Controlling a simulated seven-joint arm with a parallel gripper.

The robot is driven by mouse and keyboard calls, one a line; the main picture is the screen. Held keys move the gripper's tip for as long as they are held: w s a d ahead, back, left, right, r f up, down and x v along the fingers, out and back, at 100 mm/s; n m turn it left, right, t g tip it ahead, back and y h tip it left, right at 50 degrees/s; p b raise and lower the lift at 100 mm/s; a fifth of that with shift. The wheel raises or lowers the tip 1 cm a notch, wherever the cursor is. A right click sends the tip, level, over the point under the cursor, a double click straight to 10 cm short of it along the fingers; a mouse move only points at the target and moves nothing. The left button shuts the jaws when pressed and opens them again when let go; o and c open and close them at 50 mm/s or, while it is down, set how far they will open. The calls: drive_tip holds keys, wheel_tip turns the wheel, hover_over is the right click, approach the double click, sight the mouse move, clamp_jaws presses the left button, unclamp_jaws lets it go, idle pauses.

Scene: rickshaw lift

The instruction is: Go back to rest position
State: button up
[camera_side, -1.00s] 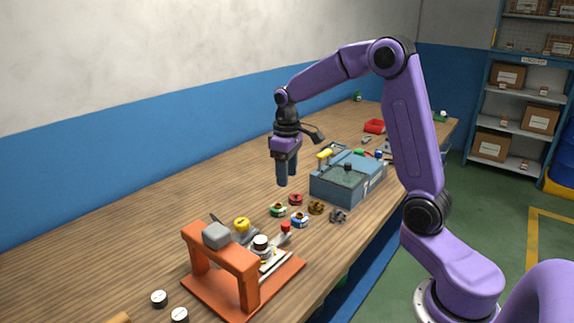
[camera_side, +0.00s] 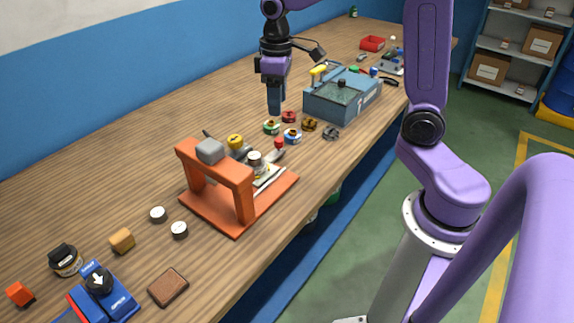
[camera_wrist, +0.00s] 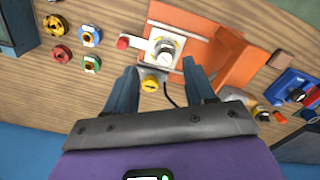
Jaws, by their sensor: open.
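My gripper (camera_side: 274,100) hangs above the wooden table, pointing down, just left of the blue-grey box in the side view. It is open and empty. In the wrist view the two fingers of my gripper (camera_wrist: 163,88) stand apart, with a yellow-topped part (camera_wrist: 151,84) and an orange press frame (camera_wrist: 229,58) below and beyond them. The orange press frame (camera_side: 214,175) stands nearer the camera in the side view. I see no object between the fingers at their height.
A blue-grey box (camera_side: 340,96) stands right of my gripper. Several small coloured rings (camera_side: 292,136) lie below it. White-topped discs (camera_side: 158,214), a brown block (camera_side: 168,287) and a blue device (camera_side: 105,292) are at the near end. The table's left side (camera_side: 120,170) is mostly clear.

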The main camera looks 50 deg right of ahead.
drive_tip(key=s+a+f+n, duration=0.1)
drive_tip(key=s+a+n, duration=0.1)
drive_tip(key=s, duration=1)
drive_tip(key=s+a+f+n, duration=0.1)
drive_tip(key=s+a+n, duration=0.2)
drive_tip(key=s, duration=1)
drive_tip(key=shift+a+f+n, duration=0.35)
drive_tip(key=shift+n, duration=0.75)
